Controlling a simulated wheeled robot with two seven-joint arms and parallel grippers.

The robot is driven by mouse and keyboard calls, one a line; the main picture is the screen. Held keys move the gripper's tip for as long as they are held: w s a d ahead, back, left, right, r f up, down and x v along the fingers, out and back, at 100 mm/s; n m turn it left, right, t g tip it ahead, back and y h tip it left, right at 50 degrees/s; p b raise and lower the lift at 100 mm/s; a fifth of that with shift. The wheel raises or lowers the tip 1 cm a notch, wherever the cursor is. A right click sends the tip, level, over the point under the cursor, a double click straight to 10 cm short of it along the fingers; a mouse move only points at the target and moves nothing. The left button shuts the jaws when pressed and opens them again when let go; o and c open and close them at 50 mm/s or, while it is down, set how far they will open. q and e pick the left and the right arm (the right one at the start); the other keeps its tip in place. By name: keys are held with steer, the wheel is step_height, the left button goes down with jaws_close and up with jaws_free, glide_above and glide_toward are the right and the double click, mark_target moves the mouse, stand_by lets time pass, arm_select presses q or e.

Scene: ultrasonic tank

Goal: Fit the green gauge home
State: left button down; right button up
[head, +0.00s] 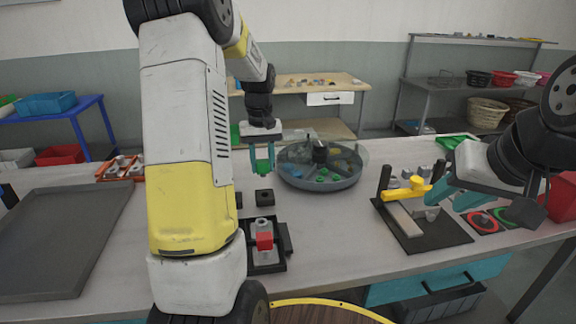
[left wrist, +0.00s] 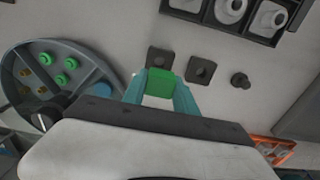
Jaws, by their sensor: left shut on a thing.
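The green gauge (head: 262,166) is a small green block between the teal fingers of my left gripper (head: 263,168), which is shut on it above the table. In the left wrist view the green gauge (left wrist: 160,79) shows between the fingertips. Beyond it lie two dark square blocks with round holes, one (left wrist: 160,59) near the fingertips and one (left wrist: 200,70) to the right. In the head view one dark block (head: 264,197) is just below the gripper. My right gripper (head: 454,195) has its teal fingers apart and appears empty, beside a yellow-handled clamp fixture (head: 418,233).
A round grey compartment tray (head: 320,184) with green and yellow pieces stands right of the left gripper. An orange tray (head: 120,168) and a large grey tray (head: 60,250) lie left.

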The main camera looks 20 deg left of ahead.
mark_target(264, 176)
arm_select(q)
steer(key=shift+w+f, duration=0.15)
steer(key=shift+f, duration=3.05)
steer(key=shift+f, duration=1.2)
stand_by(1.2)
steer(key=c, duration=0.9)
jaws_free()
steer(key=shift+s+a+f, duration=0.1)
steer(key=shift+s+a, duration=0.1)
steer(key=shift+s, duration=0.05)
steer(key=shift+r, duration=0.5)
steer(key=r, duration=0.7)
steer(key=shift+w+d+r, duration=0.15)
steer(key=shift+w+d, duration=0.1)
steer(key=shift+d, duration=0.05)
